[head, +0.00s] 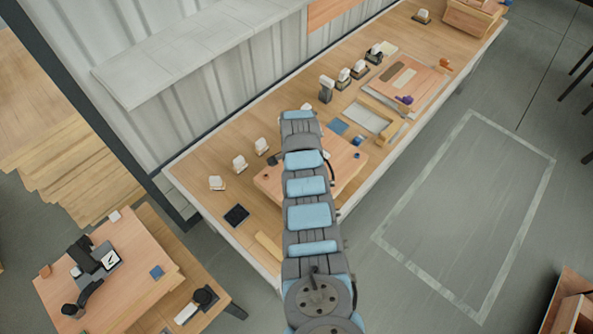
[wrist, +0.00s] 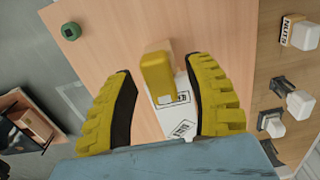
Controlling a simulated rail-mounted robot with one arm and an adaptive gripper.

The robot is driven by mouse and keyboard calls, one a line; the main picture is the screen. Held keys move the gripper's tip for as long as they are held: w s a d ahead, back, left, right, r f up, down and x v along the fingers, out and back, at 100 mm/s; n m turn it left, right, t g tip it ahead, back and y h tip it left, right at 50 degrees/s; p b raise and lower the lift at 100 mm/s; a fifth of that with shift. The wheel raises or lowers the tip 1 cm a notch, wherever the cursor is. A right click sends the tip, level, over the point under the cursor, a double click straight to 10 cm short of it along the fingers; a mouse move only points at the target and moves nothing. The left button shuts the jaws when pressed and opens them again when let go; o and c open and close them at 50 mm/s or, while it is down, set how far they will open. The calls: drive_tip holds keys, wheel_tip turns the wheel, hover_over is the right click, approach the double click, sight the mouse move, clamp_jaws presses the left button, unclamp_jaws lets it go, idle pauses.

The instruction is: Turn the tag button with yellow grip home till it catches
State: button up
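In the wrist view the yellow grip (wrist: 157,77) stands up from a light wooden board (wrist: 205,30). It is between my gripper's fingers (wrist: 162,95), a little nearer the left one. The fingers are yellow and ribbed with black inner pads, and they are wide apart. Gaps show on both sides of the grip, so I hold nothing. A white tag with black print (wrist: 183,130) lies beside and below the grip, partly hidden by it. In the head view my arm covers the grip and my gripper; part of the board (head: 345,172) shows beside it.
In the wrist view a green round knob (wrist: 70,31) sits near the board's left edge. White blocks on dark bases, one by a NUTS label (wrist: 298,32), line the right side. In the head view a black tray (head: 237,216) and a shallow tray (head: 368,115) lie on the bench.

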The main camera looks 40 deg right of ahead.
drive_tip(key=shift+r, duration=0.1)
wheel_tip(320, 180, up, 12)
idle(0.7)
idle(0.5)
